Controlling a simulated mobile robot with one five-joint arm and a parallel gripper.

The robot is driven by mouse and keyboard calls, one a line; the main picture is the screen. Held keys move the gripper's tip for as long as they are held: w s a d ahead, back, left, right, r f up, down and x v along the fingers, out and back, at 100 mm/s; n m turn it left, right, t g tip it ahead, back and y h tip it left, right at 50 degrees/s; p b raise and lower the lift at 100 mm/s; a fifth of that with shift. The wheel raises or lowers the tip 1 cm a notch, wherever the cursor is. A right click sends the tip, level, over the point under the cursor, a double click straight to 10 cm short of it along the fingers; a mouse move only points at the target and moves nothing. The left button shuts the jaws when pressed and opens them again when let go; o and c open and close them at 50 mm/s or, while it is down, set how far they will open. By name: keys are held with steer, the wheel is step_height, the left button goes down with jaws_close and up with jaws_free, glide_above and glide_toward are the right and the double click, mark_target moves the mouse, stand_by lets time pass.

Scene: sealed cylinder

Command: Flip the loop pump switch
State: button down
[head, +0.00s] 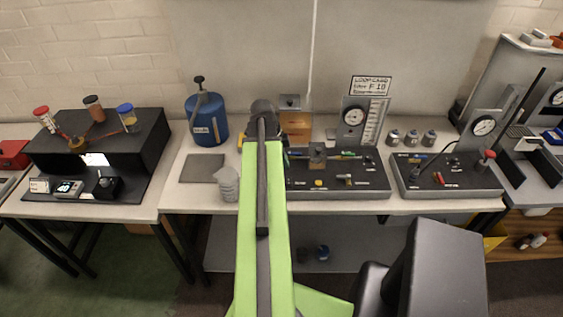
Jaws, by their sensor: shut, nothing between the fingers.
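A black control panel (360,190) on the middle bench carries a yellow knob (318,184), a small metal-coloured fitting (344,177) and a row of coloured parts. A round gauge (353,117) stands behind it, under a card headed "LOOP CARD" (371,86). I cannot tell which fitting is the loop pump switch; labels are too small to read. My green arm reaches forward over the panel's left part and hides it. My gripper (263,108) is shut and empty at the arm's far end; its fingertips are not clear.
A blue cylinder (206,119), a grey mat (202,168) and a ribbed grey cup (228,184) stand left of my arm.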

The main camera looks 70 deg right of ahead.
mark_target(288, 180)
steer(key=b+x, duration=0.1)
steer(key=x, duration=0.1)
steer(key=b+x, duration=0.1)
steer(key=x, duration=0.1)
steer(key=w+b+x, duration=0.1)
steer(key=b+x, duration=0.1)
steer(key=shift+f, duration=0.2)
steer(key=shift+w+d+f+b, duration=0.1)
steer(key=shift+d+f+b, duration=0.05)
steer(key=shift+f+b, duration=0.4)
steer(key=shift+r, duration=0.2)
steer(key=shift+s+a+r, duration=0.15)
steer(key=shift+a, duration=0.25)
steer(key=shift+s+a+r, duration=0.15)
steer(key=shift+s+a, duration=0.05)
steer(key=shift+a, duration=0.2)
steer(key=shift+w+d, duration=0.1)
